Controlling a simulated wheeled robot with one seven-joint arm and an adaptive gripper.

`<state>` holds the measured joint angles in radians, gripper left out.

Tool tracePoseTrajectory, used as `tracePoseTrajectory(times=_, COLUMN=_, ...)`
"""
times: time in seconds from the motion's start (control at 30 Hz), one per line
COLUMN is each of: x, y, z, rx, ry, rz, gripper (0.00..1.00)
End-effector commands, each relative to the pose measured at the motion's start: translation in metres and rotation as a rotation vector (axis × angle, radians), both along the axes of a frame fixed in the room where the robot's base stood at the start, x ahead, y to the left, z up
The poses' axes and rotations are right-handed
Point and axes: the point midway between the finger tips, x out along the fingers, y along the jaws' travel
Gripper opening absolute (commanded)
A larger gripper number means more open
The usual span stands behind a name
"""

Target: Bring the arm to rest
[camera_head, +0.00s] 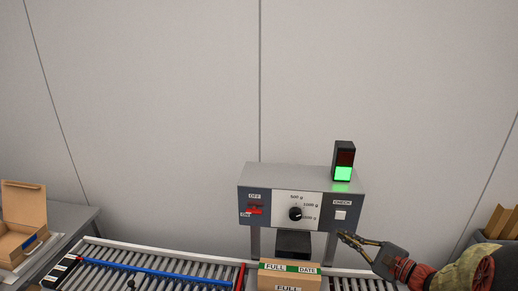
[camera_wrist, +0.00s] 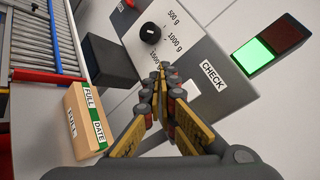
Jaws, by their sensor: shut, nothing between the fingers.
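My gripper (camera_head: 345,238) is at the lower right in the head view, just below the CHECK button (camera_head: 340,215) of the grey control box (camera_head: 287,178). In the wrist view my gripper (camera_wrist: 161,72) is shut with its fingertips together and nothing between them. There the tips lie over the panel face, between the black dial (camera_wrist: 150,33) and the CHECK label (camera_wrist: 213,75). I cannot tell whether they touch the panel. The arm reaches in from the lower right.
A green lamp (camera_head: 343,173) is lit on the box. A cardboard carton (camera_head: 289,283) labelled FULL and DATE stands below it on the roller conveyor (camera_head: 150,270). A blue rail (camera_head: 150,269) crosses the rollers. An open cardboard box (camera_head: 22,222) stands at the left. The wall above is bare.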

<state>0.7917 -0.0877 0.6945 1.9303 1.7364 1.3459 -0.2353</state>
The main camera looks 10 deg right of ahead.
Motion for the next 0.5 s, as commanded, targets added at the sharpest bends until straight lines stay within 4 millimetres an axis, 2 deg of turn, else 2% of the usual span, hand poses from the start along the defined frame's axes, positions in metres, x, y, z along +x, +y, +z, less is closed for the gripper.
tracePoseTrajectory(times=0.07, x=-0.009, y=0.01, z=-0.019, rx=-0.017, ry=0.062, rz=0.038, gripper=0.0)
tracePoseTrajectory(times=0.17, x=-0.035, y=0.032, z=-0.053, rx=-0.069, ry=0.182, rz=0.128, gripper=0.0)
tracePoseTrajectory(times=0.3, x=-0.09, y=0.068, z=-0.083, rx=-0.254, ry=0.337, rz=0.309, gripper=0.0)
tracePoseTrajectory(times=0.4, x=-0.13, y=0.091, z=-0.097, rx=-0.437, ry=0.415, rz=0.454, gripper=0.0)
tracePoseTrajectory(times=0.5, x=-0.168, y=0.105, z=-0.106, rx=-0.655, ry=0.467, rz=0.597, gripper=0.0)
